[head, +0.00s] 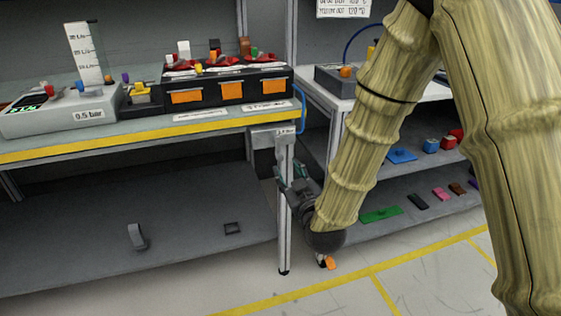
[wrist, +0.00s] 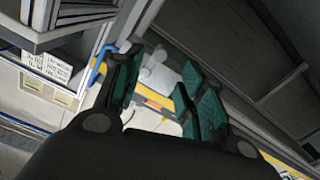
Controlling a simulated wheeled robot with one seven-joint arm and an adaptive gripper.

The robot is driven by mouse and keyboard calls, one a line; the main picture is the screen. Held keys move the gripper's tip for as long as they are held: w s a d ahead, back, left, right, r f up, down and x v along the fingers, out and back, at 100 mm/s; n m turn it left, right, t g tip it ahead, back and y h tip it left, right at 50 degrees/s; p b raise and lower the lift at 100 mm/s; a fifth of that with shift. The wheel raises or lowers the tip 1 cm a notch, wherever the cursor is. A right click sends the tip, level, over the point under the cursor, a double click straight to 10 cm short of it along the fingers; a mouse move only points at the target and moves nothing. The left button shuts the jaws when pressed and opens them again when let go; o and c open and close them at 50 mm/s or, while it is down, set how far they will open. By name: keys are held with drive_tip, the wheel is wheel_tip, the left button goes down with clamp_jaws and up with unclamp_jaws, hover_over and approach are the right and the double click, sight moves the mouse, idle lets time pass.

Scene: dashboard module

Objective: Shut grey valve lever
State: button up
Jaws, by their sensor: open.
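My gripper (head: 289,173) is open beside the table's front right leg, just below the tabletop corner. In the wrist view its two green-padded fingers (wrist: 157,78) are spread with a gap between them. A pale grey fitting (wrist: 157,72) shows beyond and between the fingertips; it looks apart from them. In the head view a grey fitting (head: 264,139) with a small label beside it sits at the table corner, just above my gripper. I cannot tell which part of it is the valve lever, or its angle. My arm and gripper hide part of this area.
The yellow-edged table (head: 130,141) carries a grey pressure module (head: 62,118) and a black box with orange panels (head: 225,88). A blue hose (head: 301,108) hangs by the corner. Loose parts lie on the lower shelf (head: 75,255) and the right-hand shelves. The front floor is open.

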sight(281, 158)
drive_tip(key=b+x, duration=0.1)
drive_tip(key=x, duration=0.7)
drive_tip(key=shift+w+f, duration=0.1)
clamp_jaws()
